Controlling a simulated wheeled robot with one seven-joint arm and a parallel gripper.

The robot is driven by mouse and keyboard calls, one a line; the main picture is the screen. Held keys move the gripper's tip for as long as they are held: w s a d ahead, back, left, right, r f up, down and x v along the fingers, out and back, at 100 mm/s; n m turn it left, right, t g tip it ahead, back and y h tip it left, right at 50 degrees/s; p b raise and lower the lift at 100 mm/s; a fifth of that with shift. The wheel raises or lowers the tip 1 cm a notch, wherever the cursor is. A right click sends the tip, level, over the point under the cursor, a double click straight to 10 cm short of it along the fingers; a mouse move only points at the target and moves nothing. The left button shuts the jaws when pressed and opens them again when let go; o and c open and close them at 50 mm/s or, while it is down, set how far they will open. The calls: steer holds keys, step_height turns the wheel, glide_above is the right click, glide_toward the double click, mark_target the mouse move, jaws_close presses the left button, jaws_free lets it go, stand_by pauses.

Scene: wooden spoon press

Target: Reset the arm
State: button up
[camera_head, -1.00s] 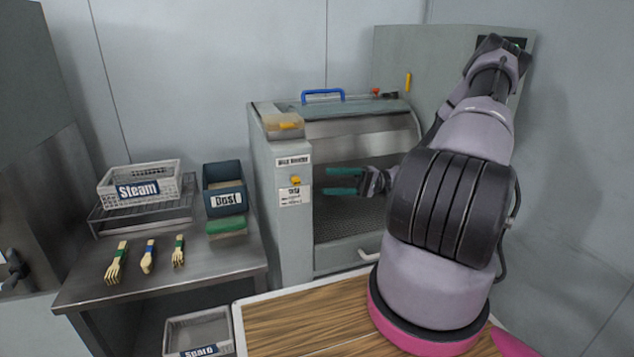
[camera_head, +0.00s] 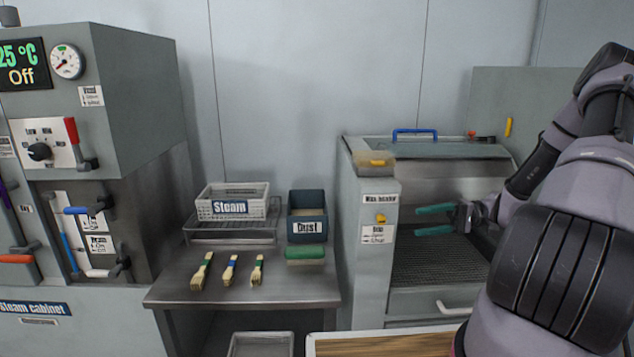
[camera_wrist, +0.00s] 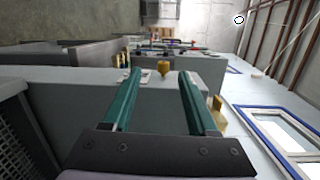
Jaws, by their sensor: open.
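My gripper (camera_head: 434,220) has two teal fingers. It is open and empty, in front of the open front of the grey wax booster machine (camera_head: 366,270), pointing left. In the wrist view the two fingers (camera_wrist: 160,95) stand apart with nothing between them; a yellow knob (camera_wrist: 163,68) shows beyond them. My arm reaches in from the right side of the head view and hides part of the machine.
A steel table (camera_head: 250,290) left of the machine holds several wooden-handled utensils (camera_head: 229,268), a Steam basket (camera_head: 232,190), a Dust bin (camera_head: 307,228) and a green-topped block (camera_head: 305,252). The steam cabinet (camera_head: 150,110) stands at far left.

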steer(key=s+a+r+m+t+h, duration=0.1)
steer(key=s+a+r+t+h, duration=0.1)
steer(key=r, duration=0.7)
steer(key=s+a+r+m+t+h, duration=0.1)
steer(key=s+r+m+t+h, duration=0.1)
steer(key=s+r+t+h, duration=0.2)
steer(key=s+a+r+m+t+h, duration=0.1)
steer(key=s+r+h, duration=0.7)
steer(key=r, duration=0.8)
steer(key=shift+s+a+m+t+h, duration=0.25)
steer(key=shift+a+m+t+h, duration=0.15)
steer(key=shift+a+t+h, duration=0.6)
steer(key=shift+d+y, duration=0.15)
steer(key=shift+y, duration=0.15)
